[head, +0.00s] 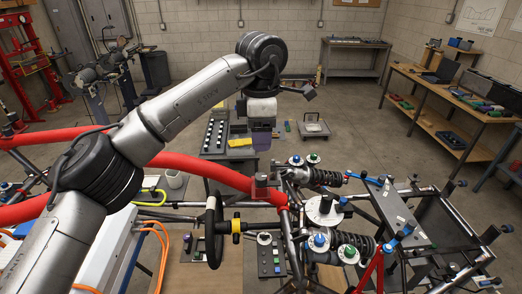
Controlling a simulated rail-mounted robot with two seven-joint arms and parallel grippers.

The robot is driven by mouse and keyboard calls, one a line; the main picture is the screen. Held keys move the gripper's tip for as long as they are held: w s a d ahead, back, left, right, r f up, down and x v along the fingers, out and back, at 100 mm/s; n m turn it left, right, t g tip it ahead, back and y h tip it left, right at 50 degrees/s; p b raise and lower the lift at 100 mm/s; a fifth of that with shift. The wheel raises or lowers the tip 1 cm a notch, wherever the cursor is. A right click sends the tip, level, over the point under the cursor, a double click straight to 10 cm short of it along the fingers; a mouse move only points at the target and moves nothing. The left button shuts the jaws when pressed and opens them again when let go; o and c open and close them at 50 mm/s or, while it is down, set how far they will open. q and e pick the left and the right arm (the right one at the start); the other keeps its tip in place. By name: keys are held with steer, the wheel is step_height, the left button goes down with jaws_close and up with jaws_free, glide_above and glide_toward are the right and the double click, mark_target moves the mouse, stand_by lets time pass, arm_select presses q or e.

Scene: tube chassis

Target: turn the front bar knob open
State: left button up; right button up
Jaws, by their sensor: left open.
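The tube chassis (240,179) has a thick red bar curving in from the left to its middle. I cannot tell which is the front bar knob. My left arm reaches in from the left, and its open left gripper (262,139) points down behind the red bar, apart from the knobs. Its fingertips are small and hard to make out. My right gripper is not in view.
A black steering wheel (214,226) stands up at the front middle. Black coil shocks (322,177) and a grey panel (401,216) crowd the right. A wooden workbench (450,110) stands at the right wall. The floor behind the chassis is partly clear.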

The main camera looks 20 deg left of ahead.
arm_select(q)
steer(key=shift+r, duration=0.85)
